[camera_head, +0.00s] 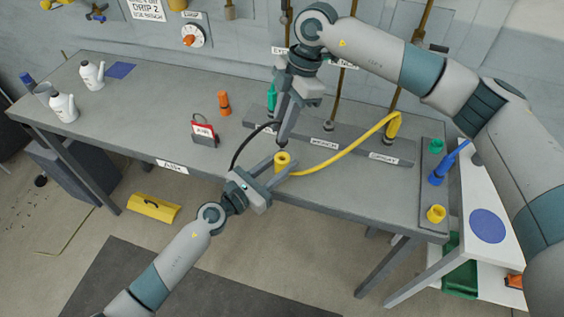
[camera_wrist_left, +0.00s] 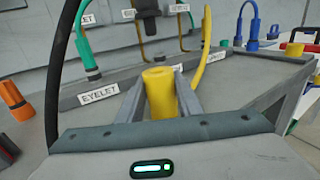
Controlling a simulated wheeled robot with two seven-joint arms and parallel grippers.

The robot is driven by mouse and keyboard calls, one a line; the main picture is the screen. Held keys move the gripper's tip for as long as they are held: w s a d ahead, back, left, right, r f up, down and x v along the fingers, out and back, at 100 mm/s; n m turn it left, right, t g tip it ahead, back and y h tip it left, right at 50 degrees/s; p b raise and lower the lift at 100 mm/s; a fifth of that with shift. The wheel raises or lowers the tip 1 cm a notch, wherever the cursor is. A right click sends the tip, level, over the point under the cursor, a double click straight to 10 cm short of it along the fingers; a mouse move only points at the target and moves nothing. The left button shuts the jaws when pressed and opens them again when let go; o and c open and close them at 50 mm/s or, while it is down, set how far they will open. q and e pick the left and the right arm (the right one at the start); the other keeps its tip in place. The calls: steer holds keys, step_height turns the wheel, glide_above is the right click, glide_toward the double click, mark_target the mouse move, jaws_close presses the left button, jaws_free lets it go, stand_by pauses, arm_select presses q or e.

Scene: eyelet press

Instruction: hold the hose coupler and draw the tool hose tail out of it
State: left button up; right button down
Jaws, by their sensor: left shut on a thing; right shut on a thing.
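The yellow hose coupler (camera_head: 283,160) stands upright between the fingers of my left gripper (camera_head: 281,166), which is shut on it. In the left wrist view the coupler (camera_wrist_left: 160,92) is upright with its top uncovered. My right gripper (camera_head: 285,122) points down above the coupler and is shut on the tool hose tail. The tail's black hose (camera_head: 244,145) arches from beside my left wrist up to the right gripper. It rises at the left of the left wrist view (camera_wrist_left: 62,70). The tail's end looks clear of the coupler, with a small gap above it.
A yellow hose (camera_head: 345,150) curves right from the coupler to a station on the labelled rail (camera_head: 320,139). An orange bottle-like piece (camera_head: 223,102) and a red-and-grey tagged item (camera_head: 204,131) stand to the left. The bench's left half (camera_head: 150,110) is mostly clear.

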steer(key=shift+r, duration=0.15)
arm_select(q)
steer(key=o, duration=1.1)
steer(key=shift+o, duration=0.2)
steer(key=v, duration=1.2)
steer(key=shift+r, duration=0.1)
